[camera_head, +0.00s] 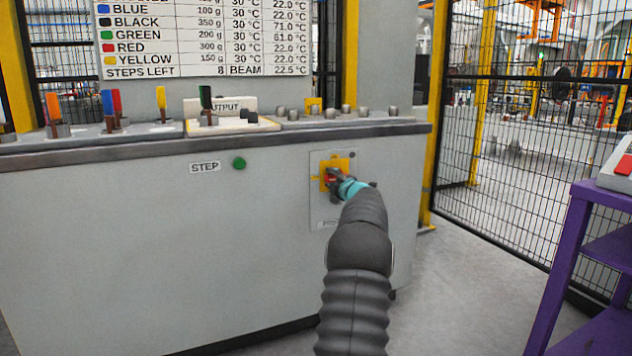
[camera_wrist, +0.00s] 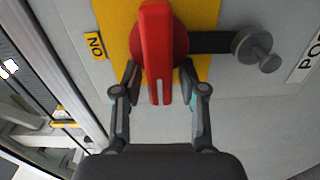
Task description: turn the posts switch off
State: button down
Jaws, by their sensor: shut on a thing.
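The posts switch is a red rotary handle (camera_wrist: 155,45) on a yellow plate (camera_wrist: 205,14), seen close in the wrist view. The handle points toward my gripper, away from the "ON" label (camera_wrist: 95,45) at its left. My gripper (camera_wrist: 159,78) has a finger on each side of the handle and is shut on it. A label starting "POS" (camera_wrist: 308,62) is partly cut off at the right edge. In the head view the yellow plate (camera_head: 344,162) is on the cabinet's front, and my gripper (camera_head: 338,180) covers much of the red handle.
A dark bar with a grey knob (camera_wrist: 258,50) sits beside the handle. The grey cabinet (camera_head: 150,250) has a green STEP button (camera_head: 239,163) and coloured posts on top. A purple shelf (camera_head: 562,260) stands at the right, with a mesh fence (camera_head: 520,130) behind. Floor between is clear.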

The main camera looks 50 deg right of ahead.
jog(key=shift+s+d+f+n, duration=0.1)
jog(key=shift+d+f+n, duration=0.05)
jog(key=shift+n, duration=0.15)
jog(key=c, duration=1)
grip_release()
jog(key=shift+a, duration=0.2)
jog(key=v, duration=1.1)
jog(key=shift+s, duration=0.35)
jog(key=shift+a, duration=0.1)
